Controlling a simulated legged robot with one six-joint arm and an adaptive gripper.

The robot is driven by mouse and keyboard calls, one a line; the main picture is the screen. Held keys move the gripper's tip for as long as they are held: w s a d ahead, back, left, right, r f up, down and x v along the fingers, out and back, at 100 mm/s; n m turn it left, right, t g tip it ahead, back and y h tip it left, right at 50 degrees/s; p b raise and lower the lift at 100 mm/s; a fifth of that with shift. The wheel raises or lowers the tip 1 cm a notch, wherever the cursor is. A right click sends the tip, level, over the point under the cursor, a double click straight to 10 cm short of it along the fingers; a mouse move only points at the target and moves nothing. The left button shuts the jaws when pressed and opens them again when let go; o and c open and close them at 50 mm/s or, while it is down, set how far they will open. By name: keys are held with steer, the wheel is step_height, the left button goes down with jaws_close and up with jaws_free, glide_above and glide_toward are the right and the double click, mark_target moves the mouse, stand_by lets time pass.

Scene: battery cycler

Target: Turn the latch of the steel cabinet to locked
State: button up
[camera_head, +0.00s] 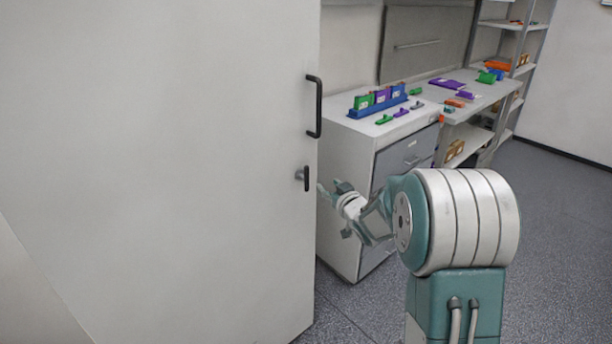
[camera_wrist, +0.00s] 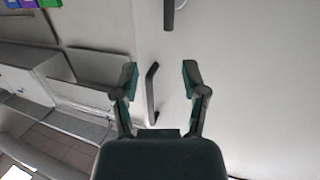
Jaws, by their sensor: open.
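The steel cabinet (camera_head: 180,150) is a large pale door face filling the left of the head view. Its latch (camera_head: 306,178) is a small black lever on a grey base near the door's right edge, hanging about vertical below a black bar handle (camera_head: 315,106). My gripper (camera_head: 342,208) is open and empty, just right of the latch and slightly lower. The wrist view looks upside down: the latch (camera_wrist: 169,14) is at the top edge, partly cut off, and the handle (camera_wrist: 152,94) appears between my spread fingers (camera_wrist: 160,78). I see no contact with either.
A white drawer unit (camera_head: 345,150) stands right behind my gripper, with a blue rack (camera_head: 378,105) and small coloured parts on top. A desk (camera_head: 475,100) and shelving (camera_head: 520,45) are farther back. The grey floor (camera_head: 560,230) at the right is clear.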

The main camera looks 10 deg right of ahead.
mark_target(308, 177)
steer(key=w+a+f, duration=0.1)
steer(key=w, duration=0.3)
steer(key=w+a+f+y, duration=0.1)
steer(key=w, duration=0.2)
steer(key=w+a+f+y, duration=0.1)
steer(key=w, duration=0.3)
steer(key=shift+w+a+f+n+t, duration=0.1)
steer(key=shift+w+a+n+t, duration=0.2)
steer(key=shift+w+a+n, duration=0.1)
steer(key=shift+s, duration=0.1)
jaws_close()
